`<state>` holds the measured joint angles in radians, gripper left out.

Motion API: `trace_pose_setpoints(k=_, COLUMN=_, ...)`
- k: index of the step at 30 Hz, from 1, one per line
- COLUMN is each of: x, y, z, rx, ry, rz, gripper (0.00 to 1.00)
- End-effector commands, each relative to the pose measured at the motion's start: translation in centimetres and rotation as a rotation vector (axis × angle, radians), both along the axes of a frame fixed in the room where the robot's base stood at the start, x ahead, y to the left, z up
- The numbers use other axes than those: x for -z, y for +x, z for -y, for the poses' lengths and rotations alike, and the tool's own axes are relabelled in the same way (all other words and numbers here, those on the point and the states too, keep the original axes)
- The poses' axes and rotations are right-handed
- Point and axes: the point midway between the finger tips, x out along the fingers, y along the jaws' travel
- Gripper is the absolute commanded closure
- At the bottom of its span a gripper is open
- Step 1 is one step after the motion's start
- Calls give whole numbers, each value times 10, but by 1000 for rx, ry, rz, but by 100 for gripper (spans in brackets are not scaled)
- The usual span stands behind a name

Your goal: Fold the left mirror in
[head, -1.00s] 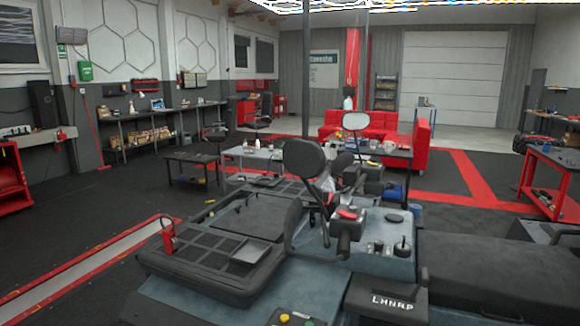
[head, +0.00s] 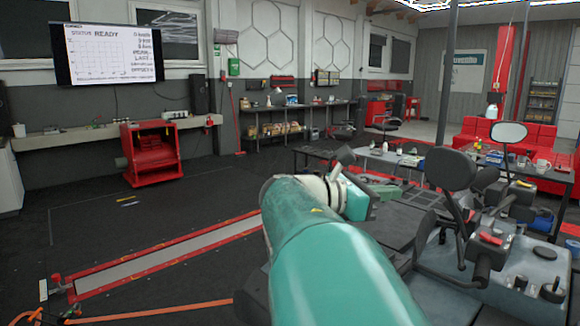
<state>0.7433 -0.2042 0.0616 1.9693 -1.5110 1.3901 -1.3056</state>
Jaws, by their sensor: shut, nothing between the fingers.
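The left mirror (head: 450,169) is the nearer of two mirrors on the quad bike's handlebar. It has a rounded dark face, stands upright on a bent black stalk and sticks out above the bar. My gripper (head: 392,192), at the end of my teal arm, is to the left of this mirror in the picture, apart from it. It is small and partly hidden behind my wrist, and it is shut and empty. The other mirror (head: 508,132), with bright glass, stands farther back to the right.
The quad bike's handlebar and red switch (head: 491,239) are at the right. My arm hides much of its front rack. Behind are a low table (head: 400,163) and a red sofa (head: 474,133). A red machine (head: 151,153) stands at the left wall. The dark floor between is mostly clear.

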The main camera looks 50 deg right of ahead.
Motion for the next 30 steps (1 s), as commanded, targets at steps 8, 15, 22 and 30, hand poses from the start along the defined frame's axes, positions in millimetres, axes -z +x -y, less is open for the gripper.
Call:
trace_pose_setpoints(k=8, x=-18, y=-15, z=22, rx=44, ry=-29, rz=-116, gripper=100)
trace_pose_setpoints(k=15, x=-17, y=-38, z=57, rx=45, ry=-26, rz=-114, gripper=100)
trace_pose_setpoints(k=22, x=-17, y=-62, z=96, rx=45, ry=-26, rz=-112, gripper=100)
trace_pose_setpoints(k=30, x=-17, y=-80, z=127, rx=41, ry=-27, rz=-111, gripper=100)
